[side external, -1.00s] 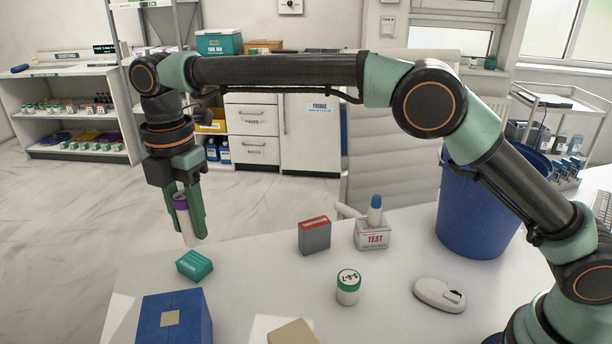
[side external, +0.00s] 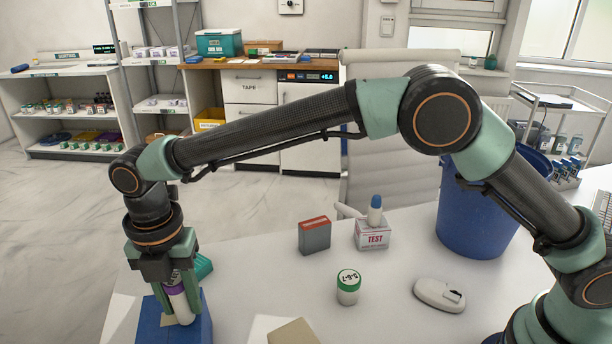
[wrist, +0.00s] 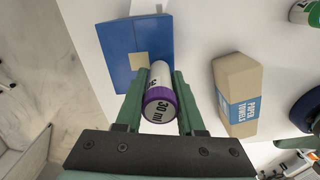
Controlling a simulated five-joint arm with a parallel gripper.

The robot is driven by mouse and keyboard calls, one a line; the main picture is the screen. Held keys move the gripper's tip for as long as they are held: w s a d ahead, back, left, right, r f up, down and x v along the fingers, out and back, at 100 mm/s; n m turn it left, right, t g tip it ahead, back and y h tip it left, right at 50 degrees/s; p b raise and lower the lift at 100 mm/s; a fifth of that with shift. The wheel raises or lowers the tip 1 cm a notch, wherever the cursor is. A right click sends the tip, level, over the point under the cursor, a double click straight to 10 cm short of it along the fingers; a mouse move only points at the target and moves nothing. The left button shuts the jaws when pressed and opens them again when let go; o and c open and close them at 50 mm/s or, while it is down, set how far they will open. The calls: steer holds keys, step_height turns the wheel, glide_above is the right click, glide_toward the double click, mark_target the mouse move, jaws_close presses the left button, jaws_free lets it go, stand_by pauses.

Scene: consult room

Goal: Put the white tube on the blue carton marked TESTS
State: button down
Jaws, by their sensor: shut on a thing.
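The white tube (side external: 179,303) with a purple cap is upright between the fingers of my gripper (side external: 182,314). In the wrist view the tube (wrist: 159,78) shows "30 ml" on its cap, and my gripper (wrist: 160,90) is shut on it. The blue carton (side external: 205,325) lies at the table's left front, with a tan square on top. The tube's lower end is at the carton's top; I cannot tell whether it touches. In the wrist view the carton (wrist: 116,45) is beyond the tube; its marking is not readable.
A teal box (side external: 204,267) is partly hidden behind my gripper. A grey-red box (side external: 314,236), a TEST box (side external: 373,235) with a blue-capped bottle, a green-lidded jar (side external: 348,287) and a paper towels box (wrist: 236,95) stand to the right. The table between them is clear.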

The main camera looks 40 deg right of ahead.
steer(key=shift+f, duration=0.1)
steer(key=c, duration=0.5)
jaws_free()
